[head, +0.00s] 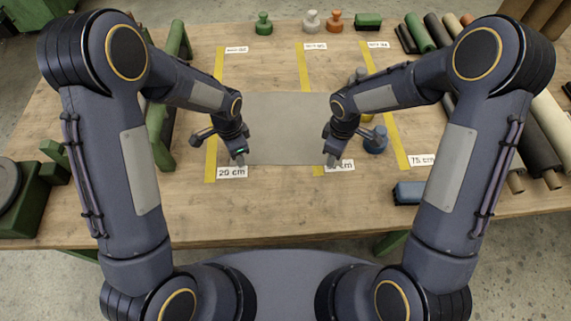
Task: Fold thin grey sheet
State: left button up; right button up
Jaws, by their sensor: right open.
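The thin grey sheet (284,125) lies flat on the wooden table, between and under my two grippers. My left gripper (241,161) is at the sheet's near left corner, pointing down. Its fingers are too small to tell whether they are open or shut. My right gripper (329,162) is open at the near right part of the sheet, pointing down. My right forearm hides part of the sheet's right side. I cannot tell whether either gripper touches the sheet.
Yellow tape strips with labels, such as the 20 cm label (232,172), mark the wooden table (285,205). A blue weight (376,140) stands right of the sheet. Several rolls lie at the right, including a black roll (527,140). A green rack (160,125) stands at the left.

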pick_arm(q)
jog(key=shift+f, duration=0.15)
pick_arm(e)
jog(key=shift+f, duration=0.2)
pick_arm(q)
grip_shut()
pick_arm(e)
grip_shut()
jog(key=shift+r, duration=0.1)
